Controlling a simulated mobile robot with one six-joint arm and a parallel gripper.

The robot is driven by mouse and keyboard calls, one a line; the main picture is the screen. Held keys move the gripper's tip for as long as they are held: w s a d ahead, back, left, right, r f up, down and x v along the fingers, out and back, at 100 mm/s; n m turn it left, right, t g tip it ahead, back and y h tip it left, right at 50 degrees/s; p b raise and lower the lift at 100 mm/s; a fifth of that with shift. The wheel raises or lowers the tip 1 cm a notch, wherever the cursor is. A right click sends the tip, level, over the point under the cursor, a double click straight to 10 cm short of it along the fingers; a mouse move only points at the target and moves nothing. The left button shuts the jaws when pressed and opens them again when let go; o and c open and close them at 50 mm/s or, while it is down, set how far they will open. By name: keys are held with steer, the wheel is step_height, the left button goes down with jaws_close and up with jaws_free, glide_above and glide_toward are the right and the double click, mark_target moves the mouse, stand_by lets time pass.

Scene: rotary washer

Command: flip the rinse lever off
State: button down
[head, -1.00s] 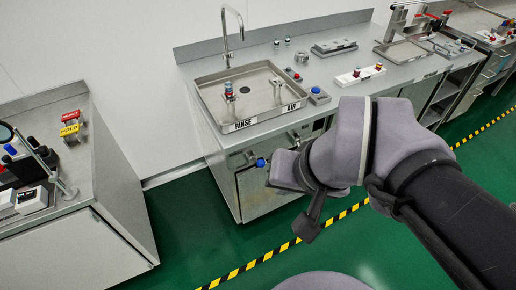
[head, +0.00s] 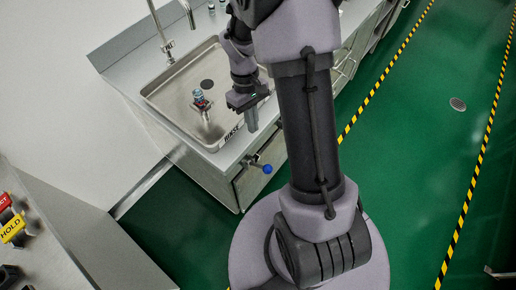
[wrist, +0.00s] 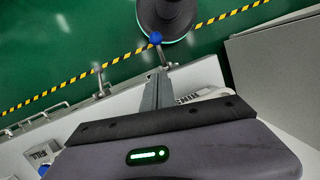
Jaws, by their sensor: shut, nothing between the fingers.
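The rinse lever with its blue ball knob (head: 267,169) sticks out from the front of the sink cabinet, below the RINSE label (head: 232,131). In the wrist view the blue knob (wrist: 155,38) shows just beyond my fingertips, with its thin stem leading back to the cabinet. My gripper (head: 252,128) is shut and empty, its fingers pointing down at the sink's front edge, above the lever. In the wrist view my gripper (wrist: 157,78) overlaps the line of the stem; I cannot tell whether it touches it.
The sink basin (head: 165,92) holds a small fixture (head: 202,102) on a post. A tap (head: 160,35) stands behind it. A second lever (wrist: 99,82) sits along the same cabinet front. A side bench with a yellow HOLD sign (head: 12,228) is at left.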

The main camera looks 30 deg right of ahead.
steer(key=s+b+x, duration=0.2)
steer(key=b+x, duration=0.3)
steer(key=x, duration=0.7)
steer(key=shift+s+d+b, duration=0.2)
steer(key=shift+s+b, duration=0.15)
steer(key=shift+s+f, duration=0.1)
steer(key=shift+s+d+f, duration=0.25)
steer(key=shift+s+f, duration=0.25)
steer(key=shift+s, duration=0.1)
steer(key=s+d+b+x, duration=0.1)
steer(key=b+x, duration=0.4)
steer(key=x, duration=0.6)
steer(key=shift+d+b, duration=0.35)
steer(key=shift+d, duration=0.2)
steer(key=shift+f, duration=0.1)
